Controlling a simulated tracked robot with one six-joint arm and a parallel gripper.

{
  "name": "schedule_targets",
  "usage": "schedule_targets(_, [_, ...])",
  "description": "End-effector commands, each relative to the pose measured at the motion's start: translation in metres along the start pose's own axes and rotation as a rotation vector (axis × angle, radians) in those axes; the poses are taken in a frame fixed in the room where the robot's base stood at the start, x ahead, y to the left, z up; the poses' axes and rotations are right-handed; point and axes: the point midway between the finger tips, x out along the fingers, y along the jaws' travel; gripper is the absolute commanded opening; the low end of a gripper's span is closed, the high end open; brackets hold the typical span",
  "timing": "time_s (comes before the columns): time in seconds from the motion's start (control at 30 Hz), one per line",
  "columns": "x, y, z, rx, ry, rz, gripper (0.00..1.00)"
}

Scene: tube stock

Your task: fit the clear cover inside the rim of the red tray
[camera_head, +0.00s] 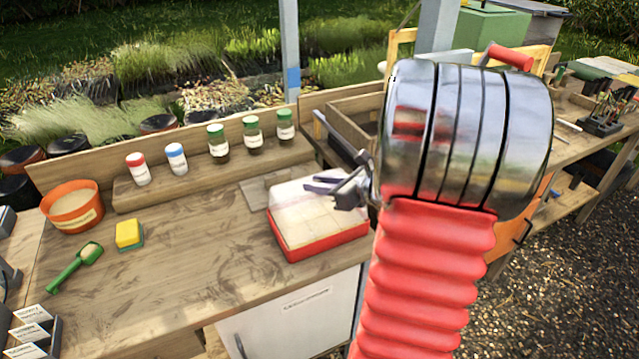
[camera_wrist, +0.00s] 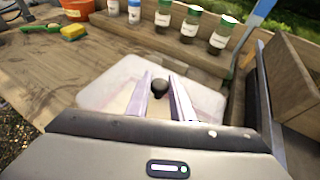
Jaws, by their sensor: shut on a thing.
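The red tray (camera_head: 318,247) sits on the wooden bench near its front right edge. The clear cover (camera_head: 300,192) is on or just above the tray; I cannot tell whether it sits inside the rim. The clear cover also shows in the wrist view (camera_wrist: 105,88), with a dark round knob (camera_wrist: 158,86) on top. My gripper (camera_head: 318,184) is over the cover, its two fingers on either side of the knob and shut on it. In the wrist view my gripper (camera_wrist: 159,90) hides the cover's near edge, and the tray's rim is mostly hidden there.
Several capped jars (camera_head: 218,142) stand on a step along the back. A wooden box (camera_head: 355,120) stands close to the right of the tray. The bench middle is clear.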

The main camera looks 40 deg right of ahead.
Motion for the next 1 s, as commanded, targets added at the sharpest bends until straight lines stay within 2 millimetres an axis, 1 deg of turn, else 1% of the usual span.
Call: schedule_targets(1.0, [0.007, -0.001, -0.017, 0.001, 0.000, -0.001, 0.00])
